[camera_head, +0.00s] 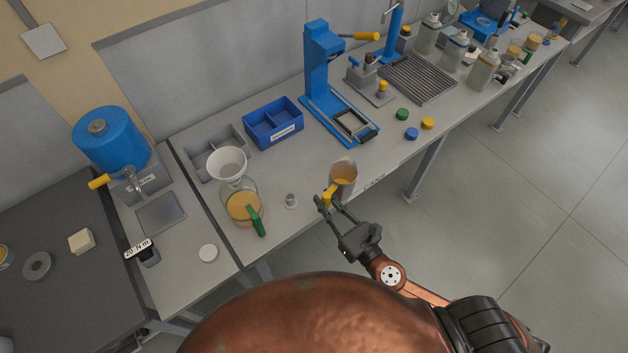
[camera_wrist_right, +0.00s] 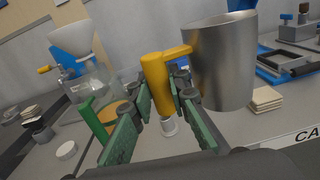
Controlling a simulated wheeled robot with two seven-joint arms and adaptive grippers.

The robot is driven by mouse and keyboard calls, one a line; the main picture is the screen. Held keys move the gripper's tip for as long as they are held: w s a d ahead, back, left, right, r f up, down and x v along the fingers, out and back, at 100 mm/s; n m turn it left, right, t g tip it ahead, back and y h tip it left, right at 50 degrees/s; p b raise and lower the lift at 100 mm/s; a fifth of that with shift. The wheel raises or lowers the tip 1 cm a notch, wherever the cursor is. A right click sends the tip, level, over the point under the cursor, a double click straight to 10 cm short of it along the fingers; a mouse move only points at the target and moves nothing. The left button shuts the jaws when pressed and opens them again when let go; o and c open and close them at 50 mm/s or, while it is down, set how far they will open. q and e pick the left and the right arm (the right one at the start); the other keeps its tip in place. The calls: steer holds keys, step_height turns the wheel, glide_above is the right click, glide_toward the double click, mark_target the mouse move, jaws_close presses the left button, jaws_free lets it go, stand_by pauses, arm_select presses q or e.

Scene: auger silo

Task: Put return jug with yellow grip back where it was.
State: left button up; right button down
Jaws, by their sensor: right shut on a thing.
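The metal return jug (camera_head: 344,170) with the yellow grip (camera_head: 328,196) is near the front edge of the bench and looks upright, with orange-brown contents showing inside. My right gripper (camera_head: 331,204) is shut on the yellow grip from the front. In the right wrist view the yellow grip (camera_wrist_right: 157,82) stands between the green finger pads, and the grey jug wall (camera_wrist_right: 222,65) is to its right. My left gripper is not in view.
Left of the jug are a small metal cup (camera_head: 291,200) and a glass jug (camera_head: 241,207) with a green grip below a white funnel (camera_head: 228,164). A blue divided bin (camera_head: 273,126) and a blue press (camera_head: 322,70) stand behind. Loose caps (camera_head: 411,133) lie to the right.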

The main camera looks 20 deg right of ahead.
steer(key=shift+a+f+n+g+y, duration=0.3)
steer(key=shift+a+f+n+y, duration=0.15)
steer(key=shift+f+n, duration=0.15)
steer(key=shift+w+a+f+y+b, duration=0.15)
steer(key=shift+a+y+b, duration=0.05)
steer(key=shift+y+b, duration=0.1)
steer(key=w+f+b, duration=0.1)
steer(key=w+f, duration=0.1)
steer(key=w, duration=0.2)
steer(key=w+a+f+b, duration=0.1)
steer(key=w+f, duration=0.2)
steer(key=w, duration=0.1)
steer(key=w+f+b, duration=0.2)
steer(key=w+f, duration=0.1)
steer(key=shift+w+a+f, duration=0.1)
steer(key=shift+w+a, duration=0.15)
steer(key=shift+w, duration=0.15)
steer(key=shift+w+f+b, duration=0.35)
steer(key=shift+w, duration=0.05)
steer(key=shift+w+a+f+b, duration=0.1)
steer(key=shift+w+f+b, duration=0.2)
steer(key=shift+f+b, duration=0.1)
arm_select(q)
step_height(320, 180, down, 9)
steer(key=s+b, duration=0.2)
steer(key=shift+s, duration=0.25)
arm_select(e)
steer(key=shift+w+f, duration=0.1)
steer(key=shift+f, duration=1.4)
